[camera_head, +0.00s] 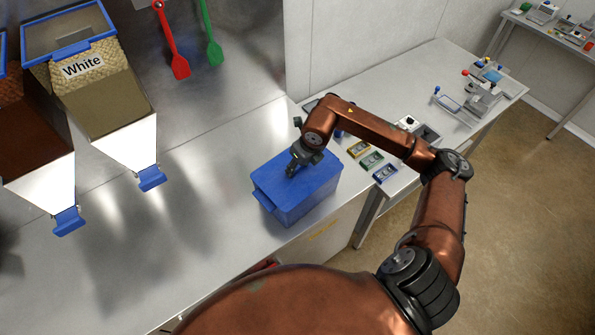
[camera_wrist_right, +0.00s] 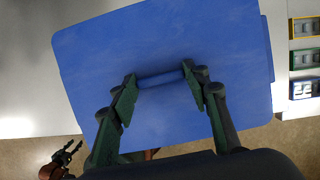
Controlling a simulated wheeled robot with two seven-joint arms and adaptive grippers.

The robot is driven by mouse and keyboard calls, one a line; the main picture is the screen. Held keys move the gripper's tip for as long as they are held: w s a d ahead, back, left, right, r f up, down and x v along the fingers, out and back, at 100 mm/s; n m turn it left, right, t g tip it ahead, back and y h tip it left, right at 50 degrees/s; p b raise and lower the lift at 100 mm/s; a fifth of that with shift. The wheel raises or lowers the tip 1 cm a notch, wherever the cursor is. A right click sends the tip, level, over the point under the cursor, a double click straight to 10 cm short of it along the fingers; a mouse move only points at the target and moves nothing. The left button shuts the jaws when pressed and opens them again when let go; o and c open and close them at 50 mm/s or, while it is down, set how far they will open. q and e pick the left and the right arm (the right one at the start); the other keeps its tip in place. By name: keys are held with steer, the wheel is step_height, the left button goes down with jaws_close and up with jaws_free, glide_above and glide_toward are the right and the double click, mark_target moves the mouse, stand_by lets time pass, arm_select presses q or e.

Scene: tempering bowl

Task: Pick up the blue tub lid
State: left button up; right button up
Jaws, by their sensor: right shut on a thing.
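The blue tub (camera_head: 300,208) stands on the steel counter near its front edge. Its blue lid (camera_head: 318,172) is on top and looks seated. The lid (camera_wrist_right: 160,40) fills the middle of the right wrist view, with a raised bar handle (camera_wrist_right: 160,79). My right gripper (camera_head: 294,167) reaches down onto the lid from above. In the wrist view its green fingers (camera_wrist_right: 161,84) are shut on the handle, one at each end. My left gripper (camera_wrist_right: 68,152) shows small at the lower left of the wrist view, open and away from the lid; the head view does not show it.
Yellow, green and blue small boxes (camera_head: 371,161) lie right of the tub. Hoppers, one labelled White (camera_head: 85,65), hang at the left with blue-tipped chutes (camera_head: 152,178). Red (camera_head: 180,65) and green (camera_head: 214,52) spatulas hang behind. The counter left of the tub is clear.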

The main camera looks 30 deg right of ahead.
steer(key=shift+f, duration=0.1)
steer(key=shift+c, duration=1)
